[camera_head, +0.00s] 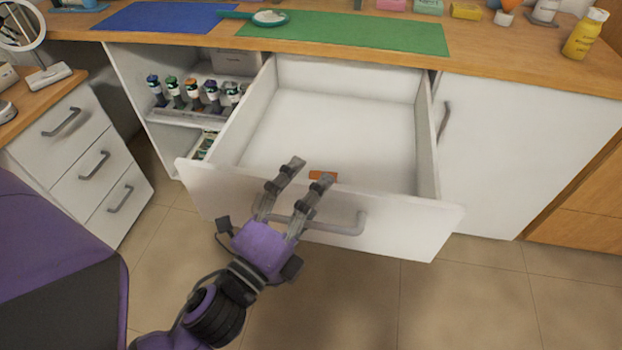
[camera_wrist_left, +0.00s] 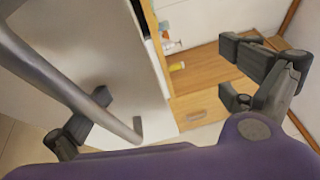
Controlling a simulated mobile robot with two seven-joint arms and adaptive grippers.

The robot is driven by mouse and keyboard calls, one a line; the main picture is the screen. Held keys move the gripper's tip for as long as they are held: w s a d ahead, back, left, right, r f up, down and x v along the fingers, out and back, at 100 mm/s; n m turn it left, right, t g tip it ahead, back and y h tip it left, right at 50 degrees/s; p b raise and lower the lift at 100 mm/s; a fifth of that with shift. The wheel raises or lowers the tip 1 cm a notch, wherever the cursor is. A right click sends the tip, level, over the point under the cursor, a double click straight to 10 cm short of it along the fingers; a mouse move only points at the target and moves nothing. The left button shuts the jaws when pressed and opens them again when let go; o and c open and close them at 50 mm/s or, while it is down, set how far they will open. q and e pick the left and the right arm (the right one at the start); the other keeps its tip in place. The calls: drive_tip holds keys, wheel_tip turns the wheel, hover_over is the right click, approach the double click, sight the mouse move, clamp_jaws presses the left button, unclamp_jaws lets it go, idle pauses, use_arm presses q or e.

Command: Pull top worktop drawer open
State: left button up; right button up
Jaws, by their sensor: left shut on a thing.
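The top worktop drawer (camera_head: 408,222) is white and stands pulled well out from under the wooden worktop. Its white inside is in plain view. A grey bar handle (camera_head: 340,229) runs across the drawer front, and it also shows large in the left wrist view (camera_wrist_left: 62,88). In the left wrist view, the handle passes close by one finger. My right gripper is in neither view.
A small orange piece (camera_head: 322,176) shows at the drawer's front edge behind my fingertips. Left is an open shelf with several small bottles (camera_head: 194,94); right is a closed white door (camera_head: 500,150). A white drawer unit (camera_head: 75,165) stands far left. Tiled floor (camera_head: 480,300) is clear in front.

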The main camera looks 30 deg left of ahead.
use_arm(q)
drive_tip(key=shift+s+r, duration=0.35)
drive_tip(key=shift+s, duration=0.15)
drive_tip(key=shift+c, duration=0.5)
drive_tip(key=shift+s+a+f+b, duration=0.2)
drive_tip(key=shift+s+f+b, duration=0.15)
drive_tip(key=shift+s+b, duration=0.3)
drive_tip(key=c, duration=0.4)
drive_tip(key=shift+s+a+f+b, duration=0.2)
drive_tip(key=shift+s+b, duration=0.25)
drive_tip(key=shift+s, duration=0.45)
drive_tip(key=shift+s+a+f+b, duration=0.15)
drive_tip(key=shift+s+b, duration=0.3)
drive_tip(key=shift+s, duration=0.4)
drive_tip(key=shift+c, duration=0.8)
drive_tip(key=shift+s+f, duration=0.1)
drive_tip(key=shift+s, duration=0.45)
drive_tip(key=shift+c, duration=0.2)
drive_tip(key=shift+s, duration=1.1)
drive_tip(key=c, duration=0.5)
drive_tip(key=shift+s+f, duration=0.1)
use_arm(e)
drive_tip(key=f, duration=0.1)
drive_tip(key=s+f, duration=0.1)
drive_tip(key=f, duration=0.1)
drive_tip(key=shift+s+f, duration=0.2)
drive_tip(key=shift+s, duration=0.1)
